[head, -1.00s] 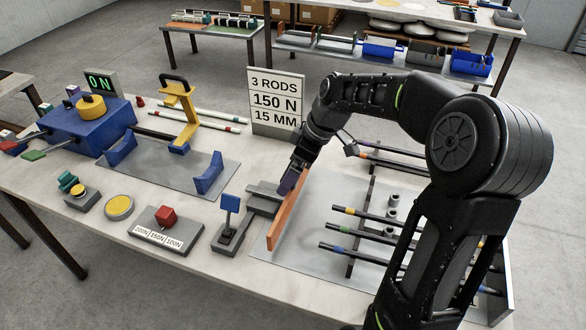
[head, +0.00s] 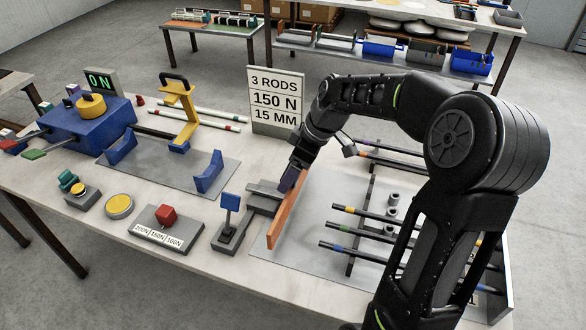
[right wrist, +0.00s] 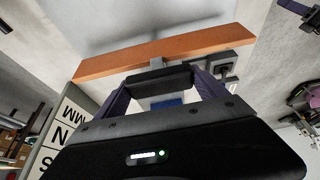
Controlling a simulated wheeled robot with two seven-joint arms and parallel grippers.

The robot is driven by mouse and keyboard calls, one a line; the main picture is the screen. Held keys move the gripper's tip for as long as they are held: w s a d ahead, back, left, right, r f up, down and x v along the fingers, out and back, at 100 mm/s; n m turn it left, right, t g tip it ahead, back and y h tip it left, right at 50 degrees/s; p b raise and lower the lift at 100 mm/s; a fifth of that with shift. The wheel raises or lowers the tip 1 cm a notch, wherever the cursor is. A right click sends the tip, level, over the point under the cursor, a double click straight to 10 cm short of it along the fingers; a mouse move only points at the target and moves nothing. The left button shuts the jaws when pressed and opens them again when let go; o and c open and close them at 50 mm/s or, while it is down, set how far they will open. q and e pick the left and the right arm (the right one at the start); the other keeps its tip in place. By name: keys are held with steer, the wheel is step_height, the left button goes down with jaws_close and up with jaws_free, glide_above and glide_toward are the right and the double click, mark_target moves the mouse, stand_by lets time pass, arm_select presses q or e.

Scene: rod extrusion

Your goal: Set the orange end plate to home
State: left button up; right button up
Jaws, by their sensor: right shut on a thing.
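The orange end plate (head: 286,222) stands upright at the left edge of the grey rod fixture plate (head: 310,250), beside a grey slide block (head: 263,200). My right gripper (head: 291,178) reaches down at the far end of the orange plate. In the right wrist view the orange plate (right wrist: 160,50) crosses in front of my right gripper (right wrist: 160,85), whose purple fingers are closed on a dark grey bar, seemingly a handle joined to the plate by a short stem. My left gripper is not in view.
Several dark rods with coloured bands (head: 360,213) lie to the right of the plate. A blue-flagged lever (head: 230,205), a red-knob selector (head: 166,218) and a "3 RODS 150 N 15 MM" sign (head: 276,100) stand nearby. A yellow-handled tool (head: 178,110) stands farther left.

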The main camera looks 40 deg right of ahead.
steer(key=c, duration=0.8)
steer(key=s+d+b, duration=0.1)
steer(key=s, duration=0.1)
steer(key=s+d+b, duration=0.1)
steer(key=s+d, duration=0.1)
steer(key=s, duration=0.1)
steer(key=s+d+b, duration=0.1)
steer(key=s+d, duration=0.1)
steer(key=shift+s+d, duration=0.25)
steer(key=shift+s, duration=0.15)
steer(key=shift+c, duration=0.2)
steer(key=o, duration=2)
steer(key=shift+r, duration=0.15)
steer(key=v, duration=0.7)
steer(key=shift+s+r, duration=0.2)
steer(key=shift+r, duration=0.05)
